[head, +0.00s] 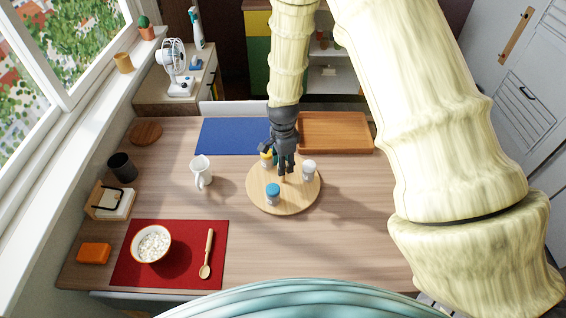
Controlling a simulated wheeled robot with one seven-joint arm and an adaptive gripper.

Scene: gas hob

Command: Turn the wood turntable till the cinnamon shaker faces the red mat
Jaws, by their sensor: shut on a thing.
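The round wood turntable (256,197) sits near the middle of the table. My gripper (285,172) points down over its middle and is shut on what looks like a short peg of the turntable, mostly hidden by the fingers. A blue-capped shaker (272,194) stands at the turntable's front left, on the side nearer the red mat. A white-topped shaker (308,169) stands at the right. A yellowish shaker (266,159) stands at the back left, partly hidden by my gripper. No label is readable, so I cannot tell which is cinnamon. The red mat (190,272) lies at the front left.
A bowl (151,244) and wooden spoon (207,255) lie on the red mat. A white mug (202,171) stands left of the turntable. A blue mat (225,136) and wooden tray (335,133) lie behind. The table right of the turntable is clear.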

